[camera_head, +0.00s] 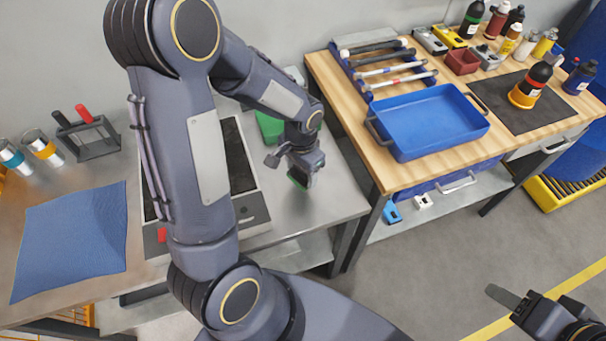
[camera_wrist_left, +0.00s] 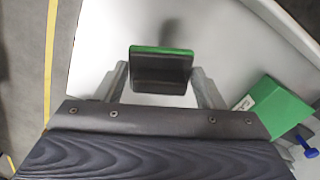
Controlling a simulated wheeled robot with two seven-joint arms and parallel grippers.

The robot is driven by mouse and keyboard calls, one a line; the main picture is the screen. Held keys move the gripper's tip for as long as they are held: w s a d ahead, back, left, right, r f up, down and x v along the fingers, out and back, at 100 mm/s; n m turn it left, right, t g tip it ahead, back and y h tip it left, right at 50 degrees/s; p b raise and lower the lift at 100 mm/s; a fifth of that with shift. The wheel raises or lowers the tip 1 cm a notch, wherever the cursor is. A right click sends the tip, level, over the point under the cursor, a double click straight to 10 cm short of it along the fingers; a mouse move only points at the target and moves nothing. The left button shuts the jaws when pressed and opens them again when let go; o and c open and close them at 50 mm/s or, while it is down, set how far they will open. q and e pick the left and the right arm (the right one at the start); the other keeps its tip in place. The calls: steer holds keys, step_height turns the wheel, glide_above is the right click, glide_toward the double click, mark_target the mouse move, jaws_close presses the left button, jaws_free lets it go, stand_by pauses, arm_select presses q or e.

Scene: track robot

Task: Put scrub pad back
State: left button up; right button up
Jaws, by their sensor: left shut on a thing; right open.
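My left gripper (camera_head: 302,174) is shut on the scrub pad (camera_wrist_left: 161,68), a dark block with a green face. In the left wrist view the pad sits between the two fingers, above the grey metal bench, with a shadow beside it. In the head view only a small green edge of the pad (camera_head: 297,181) shows under the gripper. A green box (camera_head: 269,127) stands on the bench behind the left wrist, partly hidden by my arm; it also shows in the left wrist view (camera_wrist_left: 271,108). My right gripper (camera_head: 532,305) is open and empty over the floor at the lower right.
A dark flat device (camera_head: 240,165) lies under my left arm. The wooden table holds a blue tray (camera_head: 435,122). The bench's right front corner is clear.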

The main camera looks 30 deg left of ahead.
mark_target(302, 177)
arm_select(q)
steer(key=shift+w+a+f, duration=0.2)
steer(key=shift+w+f, duration=0.3)
steer(key=shift+f, duration=0.15)
steer(key=shift+w+f, duration=0.2)
steer(key=shift+f, duration=1.55)
steer(key=shift+f, duration=0.25)
steer(key=o, duration=1)
steer(key=shift+r, duration=0.1)
steer(key=shift+c, duration=0.2)
